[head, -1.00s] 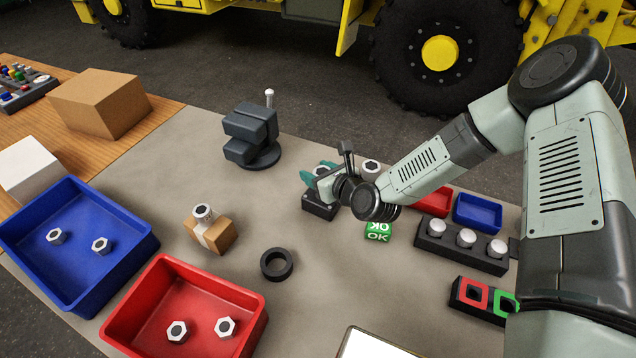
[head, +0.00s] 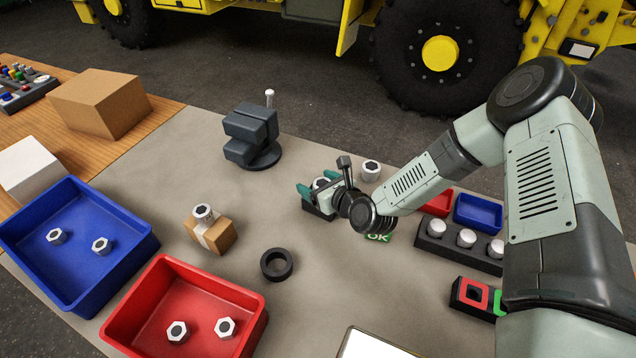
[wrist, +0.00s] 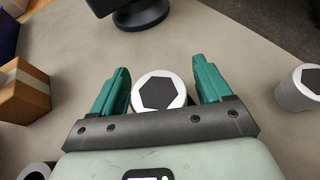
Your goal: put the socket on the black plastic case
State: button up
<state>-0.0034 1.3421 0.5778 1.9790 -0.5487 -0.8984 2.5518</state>
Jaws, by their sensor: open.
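A white socket (wrist: 154,92) with a dark hexagonal opening stands between my gripper's teal fingers in the wrist view. In the head view the socket (head: 320,184) shows partly behind the fingers, over the black plastic case (head: 316,211). The case is mostly covered by my gripper (head: 317,188); whether the socket rests fully on it is hard to tell. My gripper (wrist: 160,75) is open, one finger on each side of the socket, with a visible gap at least on the right.
Another white socket (head: 370,171) stands just right of my gripper. A green OK cube (head: 380,237) is partly hidden under my wrist. A cardboard box with a socket (head: 203,214) and a black ring (head: 277,264) lie left. Blue (head: 140,250) and red (head: 255,330) bins hold hex nuts.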

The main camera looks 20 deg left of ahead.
jog(key=shift+r, duration=0.2)
jog(key=v, duration=1.2)
